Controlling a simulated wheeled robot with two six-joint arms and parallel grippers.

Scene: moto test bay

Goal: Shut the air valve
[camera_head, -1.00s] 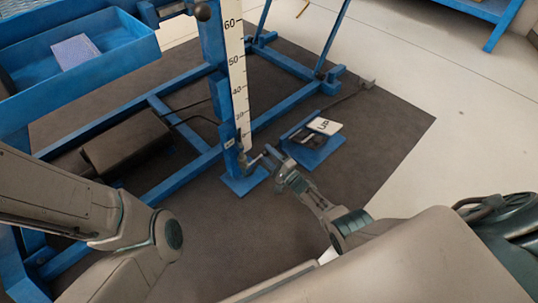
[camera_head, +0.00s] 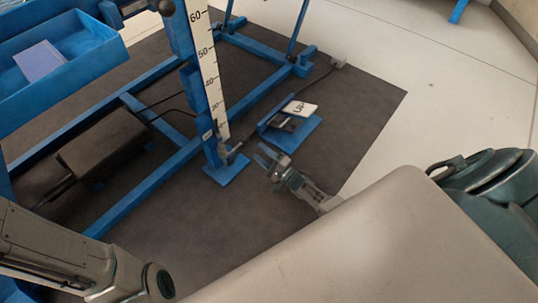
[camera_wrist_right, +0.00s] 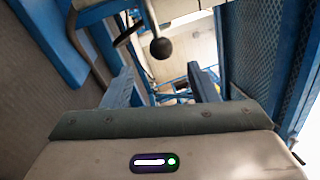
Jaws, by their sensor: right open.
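A small grey fitting (camera_head: 232,151), which may be the air valve, sits low on the blue post beside the ruler. It is too small to tell whether its handle is open or shut. My right gripper (camera_head: 263,155) is open and empty, to the right of the fitting and apart from it. In the right wrist view my open fingers (camera_wrist_right: 162,88) have nothing between them that they touch. A dark ball knob on a rod (camera_wrist_right: 160,48) shows beyond them. A ball knob (camera_head: 166,7) also shows at the top of the head view. My left gripper is out of view.
A blue pedal stand with an UP plate (camera_head: 299,108) stands just beyond my right gripper. A dark box (camera_head: 102,150) lies inside the blue frame (camera_head: 160,187). A blue tray (camera_head: 85,57) hangs upper left. The dark mat (camera_head: 350,115) is clear at right.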

